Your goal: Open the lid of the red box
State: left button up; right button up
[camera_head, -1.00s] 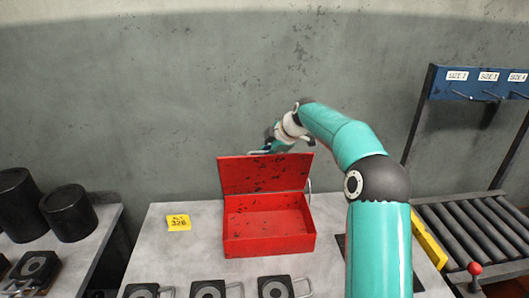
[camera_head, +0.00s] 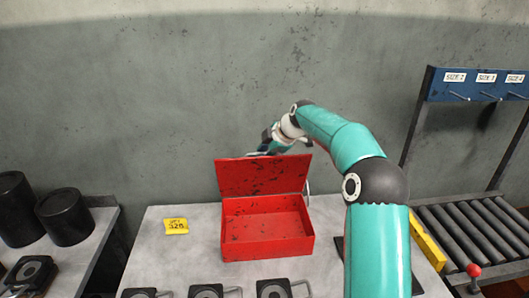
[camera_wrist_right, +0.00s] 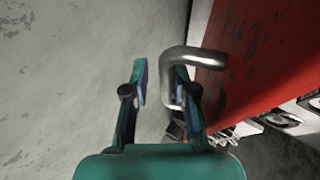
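The red box (camera_head: 268,234) stands on the grey table, its empty inside showing. Its lid (camera_head: 262,176) is raised about upright at the back edge. My right gripper (camera_head: 262,150) is behind the lid near its top edge, partly hidden by it in the head view. In the right wrist view, the right gripper's two fingers (camera_wrist_right: 160,68) are apart. The bent metal handle (camera_wrist_right: 190,54) on the red lid (camera_wrist_right: 245,55) runs between them, close to the right-hand finger, with a gap to the other. Whether that finger touches the handle I cannot tell. My left gripper is out of view.
A yellow tag (camera_head: 176,226) lies left of the box on the table (camera_head: 150,255). Several black blocks with handles (camera_head: 274,289) line the front edge. Black cylinders (camera_head: 66,217) stand at left. A roller conveyor (camera_head: 470,230) and blue rack (camera_head: 475,85) are at right. The wall is behind.

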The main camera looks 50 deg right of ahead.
jog(key=v, duration=1.1)
jog(key=shift+d+r, duration=0.1)
jog(key=shift+s+r, duration=0.25)
